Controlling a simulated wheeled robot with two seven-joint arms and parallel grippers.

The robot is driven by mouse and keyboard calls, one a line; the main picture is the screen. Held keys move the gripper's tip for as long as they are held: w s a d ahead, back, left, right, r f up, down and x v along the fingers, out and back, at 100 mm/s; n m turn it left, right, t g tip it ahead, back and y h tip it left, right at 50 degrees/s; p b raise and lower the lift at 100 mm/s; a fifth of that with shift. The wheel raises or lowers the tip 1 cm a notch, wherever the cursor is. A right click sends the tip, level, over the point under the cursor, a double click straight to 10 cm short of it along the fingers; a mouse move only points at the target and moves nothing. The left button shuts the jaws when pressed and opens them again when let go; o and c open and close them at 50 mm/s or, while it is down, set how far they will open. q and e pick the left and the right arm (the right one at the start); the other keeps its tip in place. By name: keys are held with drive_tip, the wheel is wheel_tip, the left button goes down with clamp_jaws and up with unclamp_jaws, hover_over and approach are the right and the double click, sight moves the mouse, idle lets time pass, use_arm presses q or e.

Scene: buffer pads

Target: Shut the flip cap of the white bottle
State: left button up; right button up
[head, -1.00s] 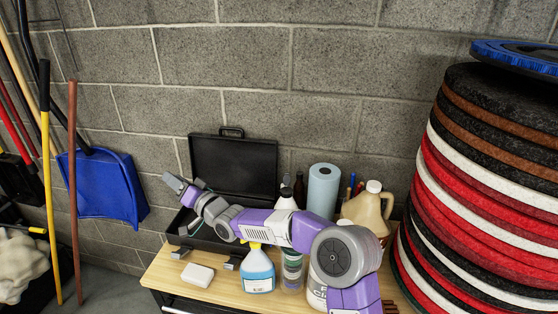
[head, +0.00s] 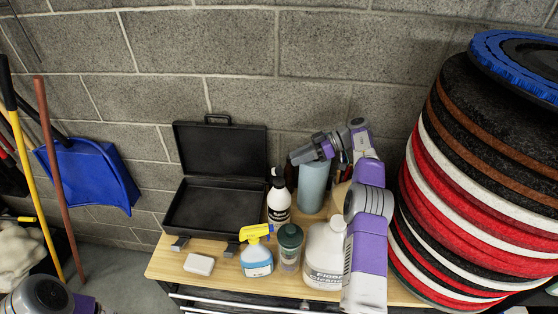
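The white bottle (head: 279,206) stands upright on the wooden table, in front of the right side of the open black case. Its black cap (head: 278,181) is on top, with a small pale spot at its upper edge. I cannot tell clearly how far the flip lid is raised. My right gripper (head: 296,157) is above and to the right of the cap, pointing left, in front of the top of the blue roll. It is apart from the bottle, and its finger gap is too small to judge. My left gripper is out of view.
A spray bottle (head: 257,262), a green-lidded jar (head: 290,255) and a floor cleaner jug (head: 322,262) stand in front. The blue roll (head: 312,190) is behind. The black case (head: 215,208) lies open at left. A pad stack (head: 470,190) rises at right.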

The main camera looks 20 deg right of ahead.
sight(279, 165)
drive_tip(key=shift+x, duration=3.6)
clamp_jaws()
